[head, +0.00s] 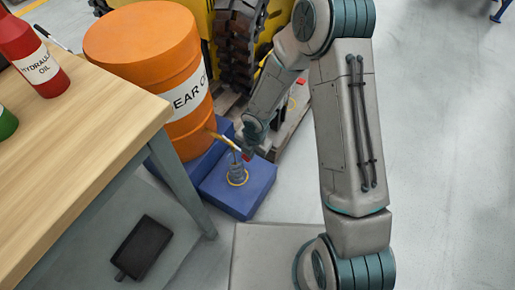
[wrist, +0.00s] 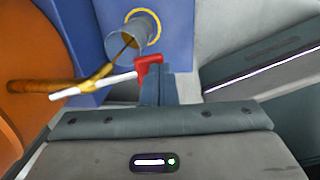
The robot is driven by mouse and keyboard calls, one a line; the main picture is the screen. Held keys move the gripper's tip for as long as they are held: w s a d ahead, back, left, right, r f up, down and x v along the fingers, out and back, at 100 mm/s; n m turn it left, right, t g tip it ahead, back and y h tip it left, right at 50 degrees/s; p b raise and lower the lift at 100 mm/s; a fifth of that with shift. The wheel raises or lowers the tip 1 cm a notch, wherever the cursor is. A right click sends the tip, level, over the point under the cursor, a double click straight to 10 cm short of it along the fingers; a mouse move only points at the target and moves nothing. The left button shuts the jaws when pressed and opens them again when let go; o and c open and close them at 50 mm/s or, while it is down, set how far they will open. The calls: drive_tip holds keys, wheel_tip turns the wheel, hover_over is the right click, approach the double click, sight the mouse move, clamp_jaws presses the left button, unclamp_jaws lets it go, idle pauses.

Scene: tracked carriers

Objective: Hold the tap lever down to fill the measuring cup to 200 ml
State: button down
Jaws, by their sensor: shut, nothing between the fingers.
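The orange drum (head: 150,60) has a brass tap (head: 222,138), which also shows in the wrist view (wrist: 62,86). The tap's white lever (wrist: 95,85) ends in a red tip (wrist: 150,66). My gripper (head: 246,150) is shut and empty; its fingertips (wrist: 158,76) are at the red tip and appear to touch it. The clear measuring cup (head: 237,174) stands below the spout and shows in the wrist view (wrist: 124,52). A thin dark brown stream runs from the spout into the cup. The fill level and marks cannot be read.
A wooden workbench (head: 80,130) with a red hydraulic oil bottle (head: 36,62) is at left. A yellow machine with black tracks (head: 238,45) is behind. Open floor (head: 440,130) lies to the right.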

drive_tip(key=shift+a+f, duration=0.2)
drive_tip(key=shift+f, duration=0.15)
drive_tip(key=shift+r, duration=0.1)
drive_tip(key=shift+d+r+p, duration=0.1)
drive_tip(key=shift+r+p, duration=0.7)
drive_tip(key=shift+r, duration=0.1)
drive_tip(key=shift+r+p, duration=0.3)
drive_tip(key=shift+p, duration=0.1)
drive_tip(key=s+d+r+p, duration=0.1)
drive_tip(key=d+r+p, duration=0.1)
drive_tip(key=r, duration=0.4)
drive_tip(key=s+d+r+p, duration=0.1)
drive_tip(key=d+r+p, duration=0.2)
drive_tip(key=r+p, duration=0.2)
drive_tip(key=shift+s+r+p, duration=0.25)
drive_tip(key=shift+r+p, duration=0.05)
drive_tip(key=shift+r, duration=0.25)
